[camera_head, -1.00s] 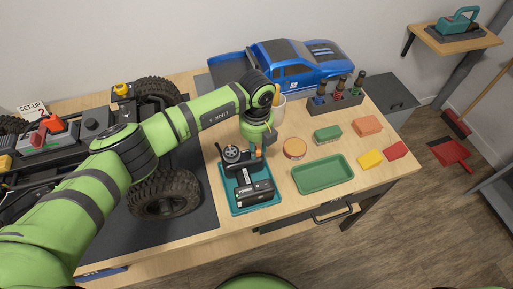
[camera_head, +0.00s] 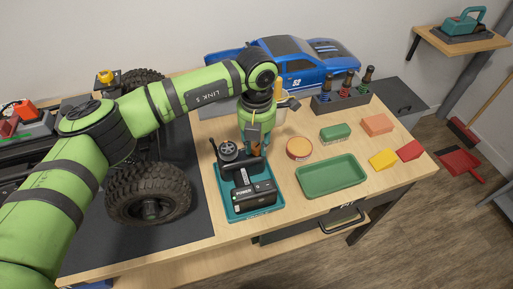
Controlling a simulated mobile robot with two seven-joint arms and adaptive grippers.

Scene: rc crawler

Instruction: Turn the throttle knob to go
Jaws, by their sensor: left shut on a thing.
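The radio controller (camera_head: 246,185) is black with a steering wheel (camera_head: 228,149) and a face marked POWER. It stands in a teal tray (camera_head: 235,214) on the workbench. My left gripper (camera_head: 256,148) points down at the controller's upper right side, just right of the wheel. Its fingers are shut on a small part there, which looks like the throttle knob. The fingers hide this part, so I cannot tell its setting. My right gripper is not in view.
A green tray (camera_head: 331,178), a round orange-topped tin (camera_head: 299,148) and coloured blocks lie to the right. A blue truck body (camera_head: 290,68) and a bottle rack (camera_head: 340,98) stand behind. The crawler's big wheel (camera_head: 148,194) is close on the left.

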